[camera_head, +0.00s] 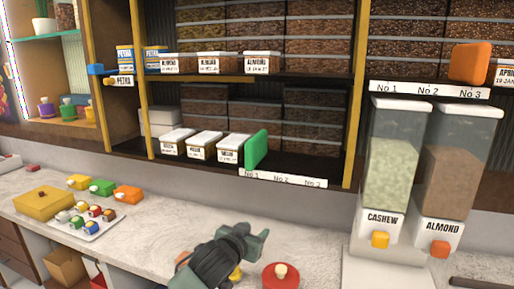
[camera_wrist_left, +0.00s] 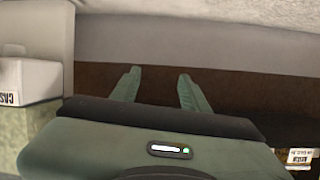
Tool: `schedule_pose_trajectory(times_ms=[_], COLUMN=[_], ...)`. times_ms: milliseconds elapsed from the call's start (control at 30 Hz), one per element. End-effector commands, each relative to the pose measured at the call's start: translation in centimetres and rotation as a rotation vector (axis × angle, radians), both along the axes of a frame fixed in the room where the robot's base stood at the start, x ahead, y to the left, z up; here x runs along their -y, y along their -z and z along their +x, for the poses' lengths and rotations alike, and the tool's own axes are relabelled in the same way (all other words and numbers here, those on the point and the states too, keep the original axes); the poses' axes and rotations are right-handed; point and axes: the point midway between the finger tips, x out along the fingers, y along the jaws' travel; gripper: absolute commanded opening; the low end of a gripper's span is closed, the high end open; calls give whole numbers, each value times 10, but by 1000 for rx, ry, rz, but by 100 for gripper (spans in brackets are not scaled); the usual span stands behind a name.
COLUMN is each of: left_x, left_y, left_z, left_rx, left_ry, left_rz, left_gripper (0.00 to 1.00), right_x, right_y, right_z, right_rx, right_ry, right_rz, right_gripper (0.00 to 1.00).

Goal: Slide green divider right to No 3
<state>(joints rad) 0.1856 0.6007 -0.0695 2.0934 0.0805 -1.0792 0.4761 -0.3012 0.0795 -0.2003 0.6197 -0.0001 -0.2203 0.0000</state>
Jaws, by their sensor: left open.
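The green divider (camera_head: 257,148) stands upright on the lower shelf of the middle bay. It is just right of a row of white-lidded boxes (camera_head: 201,146), above the No 1 mark. The white label strip (camera_head: 284,179) on that shelf's edge reads No 1, No 2, No 3 from left to right. My left gripper (camera_head: 254,236) is over the counter, below and in front of the shelf, apart from the divider. In the left wrist view its two green fingers (camera_wrist_left: 157,88) are spread with nothing between them. My right gripper is not in view.
The shelf right of the green divider looks clear at the front, with dark stacked containers behind. An orange divider (camera_head: 470,64) stands on the right bay's shelf. Cashew (camera_head: 388,165) and almond (camera_head: 450,170) dispensers stand at right. A red lidded pot (camera_head: 281,277) is near my gripper.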

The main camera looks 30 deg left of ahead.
Motion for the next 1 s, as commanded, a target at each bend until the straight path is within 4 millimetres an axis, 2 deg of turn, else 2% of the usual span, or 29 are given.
schedule_pose_trajectory(times_ms=[33, 100, 200, 300, 400, 533, 800, 1000], left_x=[-14, -28, -42, -50, -53, -57, -67, -71], left_y=[-42, -91, -143, -174, -187, -191, -190, -188], left_z=[12, 23, 29, 31, 33, 44, 87, 104], left_rx=[79, 175, 279, 337, 364, 366, 363, 364], left_ry=[-15, -29, -42, -48, -49, -51, -51, -51], left_rz=[5, -2, -10, -20, -24, -26, -25, -25], left_gripper=[45, 45, 45, 45, 45, 45, 45, 45], right_x=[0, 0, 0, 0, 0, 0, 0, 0], right_y=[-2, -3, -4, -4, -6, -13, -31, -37], right_z=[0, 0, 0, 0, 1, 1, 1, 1], right_rx=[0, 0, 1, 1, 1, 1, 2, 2], right_ry=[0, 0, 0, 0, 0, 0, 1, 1], right_rz=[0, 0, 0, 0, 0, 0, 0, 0], right_gripper=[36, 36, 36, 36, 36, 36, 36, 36])
